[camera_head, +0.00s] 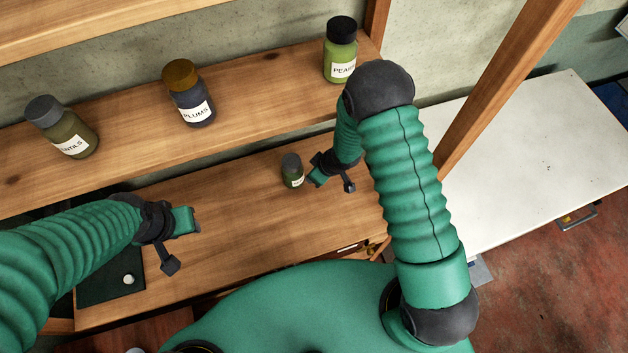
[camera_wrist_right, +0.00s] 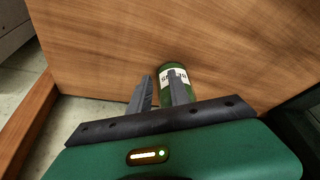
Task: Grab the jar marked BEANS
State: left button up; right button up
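A small green jar (camera_head: 292,171) with a grey lid stands upright on the lower wooden surface. Its white label is too small to read in the head view. In the right wrist view the jar (camera_wrist_right: 178,72) is beyond the fingers, its label partly hidden by one finger and not readable. My right gripper (camera_head: 331,184) is open, just to the right of this jar; its spread fingers also show in the right wrist view (camera_wrist_right: 160,82). I cannot tell whether a finger touches the jar. My left gripper (camera_head: 180,240) is open and empty over the surface's left part.
The upper shelf (camera_head: 245,105) holds a PEARS-like jar (camera_head: 341,50), partly covered label, a PLUMS jar (camera_head: 189,94) and a jar ending in NTILS (camera_head: 63,127). A wooden post (camera_head: 500,90) and white table (camera_head: 530,150) are at right.

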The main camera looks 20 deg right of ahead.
jog(key=shift+o, duration=1.1)
jog(key=shift+d, duration=0.1)
jog(key=shift+o, duration=1.2)
jog(key=o, duration=0.9)
jog(key=shift+a+r, duration=0.1)
jog(key=shift+a, duration=0.7)
pick_arm(q)
jog(key=shift+a+f, duration=0.1)
jog(key=shift+a, duration=0.55)
pick_arm(e)
jog(key=shift+d, duration=0.15)
